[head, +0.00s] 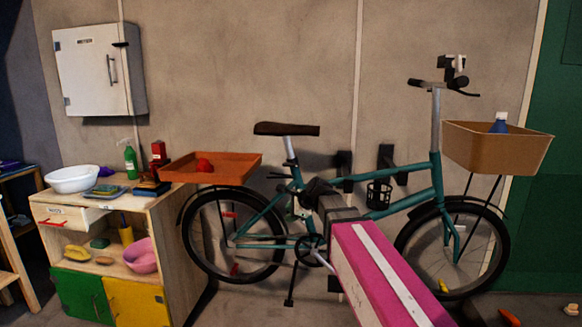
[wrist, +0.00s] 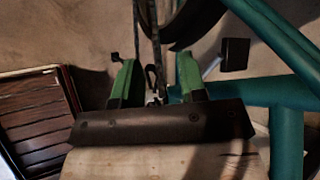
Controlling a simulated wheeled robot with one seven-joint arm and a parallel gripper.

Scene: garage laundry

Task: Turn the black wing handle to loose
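In the wrist view, my gripper (wrist: 156,68) has two green fingers, set apart with a gap between them. A small black piece (wrist: 151,77) with a pale metal part below it shows in the gap; it may be the black wing handle, but it is too dark and small to be sure. I cannot tell whether the fingers touch it. In the head view, my arm reaches to the middle of the teal bicycle (head: 410,201), below and right of its saddle (head: 287,129). My dark wrist hides part of the frame there, and the fingertips are not clear.
Teal frame tubes (wrist: 280,92) and a black pedal (wrist: 234,54) lie close right of the gripper in the wrist view. An orange tray (head: 235,172) is left of the saddle. A wooden cabinet (head: 175,235) stands at left; a brown basket (head: 500,152) is at right.

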